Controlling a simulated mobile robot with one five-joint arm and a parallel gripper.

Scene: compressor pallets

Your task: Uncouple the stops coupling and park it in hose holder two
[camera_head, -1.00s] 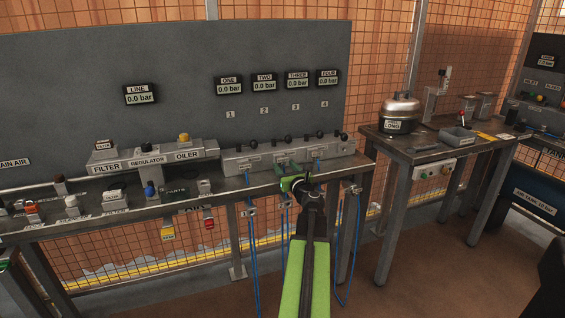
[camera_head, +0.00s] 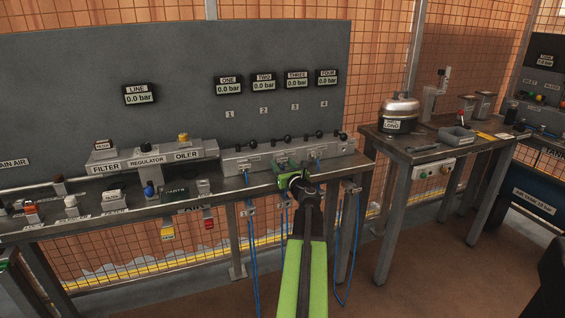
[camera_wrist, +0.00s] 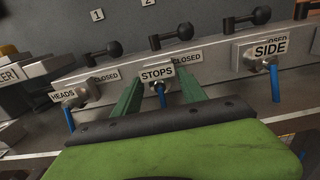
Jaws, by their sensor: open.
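The stops coupling (camera_wrist: 160,88) hangs below the STOPS label (camera_wrist: 157,73) on the manifold (camera_wrist: 215,62), with a blue hose running down from it. In the wrist view the two green fingers of my open gripper (camera_wrist: 158,92) stand on either side of it. I cannot tell whether they touch it. In the head view my gripper (camera_head: 291,166) is at the manifold's front and hides the coupling. The small hose holders (camera_head: 285,204) are along the bench's front edge; my arm partly covers them, and their numbers are too small to read.
The HEADS coupling (camera_wrist: 75,99) is left of the fingers and the SIDE coupling (camera_wrist: 268,66) is right, each with a blue hose. Black valve levers (camera_wrist: 168,42) stand above, by CLOSED labels. Blue hoses (camera_head: 252,250) hang in front of the bench. A side table (camera_head: 420,150) stands right.

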